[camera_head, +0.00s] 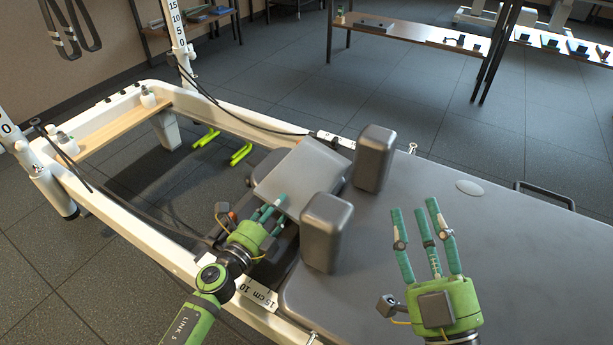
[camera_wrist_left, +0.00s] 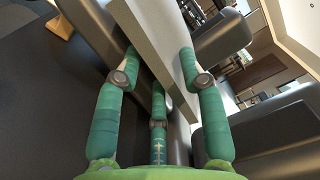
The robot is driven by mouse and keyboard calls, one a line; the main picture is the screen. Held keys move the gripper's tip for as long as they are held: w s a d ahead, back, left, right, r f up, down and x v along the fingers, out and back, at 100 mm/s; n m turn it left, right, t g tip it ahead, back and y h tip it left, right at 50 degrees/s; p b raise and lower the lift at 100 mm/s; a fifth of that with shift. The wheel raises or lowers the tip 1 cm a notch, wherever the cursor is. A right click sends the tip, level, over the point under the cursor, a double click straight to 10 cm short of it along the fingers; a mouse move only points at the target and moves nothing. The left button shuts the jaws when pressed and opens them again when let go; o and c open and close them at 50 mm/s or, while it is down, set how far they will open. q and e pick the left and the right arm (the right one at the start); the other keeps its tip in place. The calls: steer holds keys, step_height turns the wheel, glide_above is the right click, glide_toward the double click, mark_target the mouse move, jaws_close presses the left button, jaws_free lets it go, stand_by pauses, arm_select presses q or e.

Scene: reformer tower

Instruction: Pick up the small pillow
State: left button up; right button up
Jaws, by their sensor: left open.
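The small pillow (camera_head: 303,172) is a flat grey pad, tilted, at the head end of the reformer carriage in the head view. My left gripper (camera_head: 273,209) is at its near left edge. In the left wrist view the open green fingers (camera_wrist_left: 160,85) stand on either side of the edge of the pillow (camera_wrist_left: 150,35). I cannot tell whether they touch it. The pillow's underside is hidden in the head view. My right gripper (camera_head: 416,209) is open and empty over the carriage, with its fingers spread and pointing away.
Two dark grey shoulder blocks (camera_head: 326,232) and (camera_head: 374,158) stand upright on the carriage (camera_head: 535,250), just right of the pillow. The white reformer frame (camera_head: 125,222) runs along the left. Green handles (camera_head: 240,154) lie beyond. A shelf table (camera_head: 410,36) stands at the back.

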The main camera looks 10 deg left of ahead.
arm_select(q)
steer(key=shift+w, duration=0.25)
jaws_close()
